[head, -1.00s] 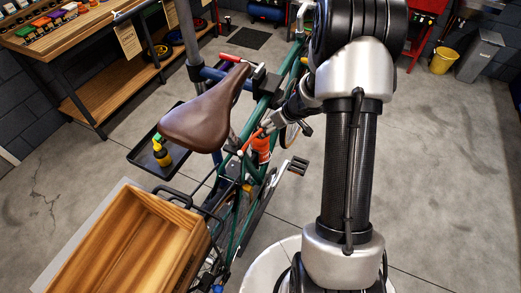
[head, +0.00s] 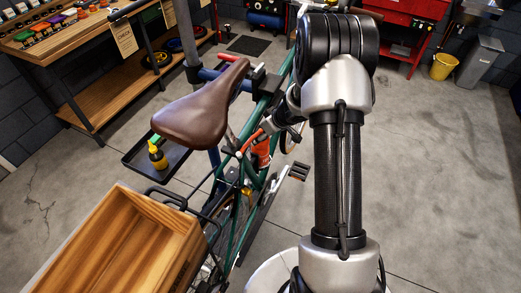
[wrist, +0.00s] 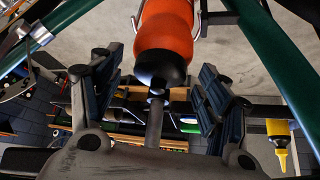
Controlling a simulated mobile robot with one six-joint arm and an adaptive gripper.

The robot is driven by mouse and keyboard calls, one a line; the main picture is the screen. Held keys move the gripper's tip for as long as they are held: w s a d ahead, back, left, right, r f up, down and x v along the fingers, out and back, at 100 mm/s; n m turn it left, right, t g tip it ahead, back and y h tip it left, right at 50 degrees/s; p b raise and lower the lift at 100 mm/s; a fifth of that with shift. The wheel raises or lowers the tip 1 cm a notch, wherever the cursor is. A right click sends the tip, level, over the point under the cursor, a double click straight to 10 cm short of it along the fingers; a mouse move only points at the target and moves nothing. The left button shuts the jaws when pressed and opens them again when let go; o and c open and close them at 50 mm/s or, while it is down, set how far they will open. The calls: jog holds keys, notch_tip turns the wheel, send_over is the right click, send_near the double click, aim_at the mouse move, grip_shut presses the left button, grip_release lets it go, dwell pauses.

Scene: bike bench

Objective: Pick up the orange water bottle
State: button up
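The orange water bottle (head: 262,152) sits in a wire cage on the green bike frame (head: 238,218). In the wrist view the orange bottle (wrist: 166,28) is at the top centre, its dark end towards my gripper (wrist: 160,88). The two fingers are spread wide to the left and right of that dark end, with gaps on both sides. My gripper is open and empty. In the head view my gripper (head: 284,132) is beside the bottle, partly hidden by the bike and arm.
The brown saddle (head: 192,118) and frame tubes are close to my gripper. A wooden crate (head: 128,238) is at the lower left. A black tray (head: 133,162) holds a yellow bottle (head: 157,154). A workbench (head: 75,40) stands at the upper left.

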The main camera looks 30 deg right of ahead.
grip_shut()
dwell(0.8)
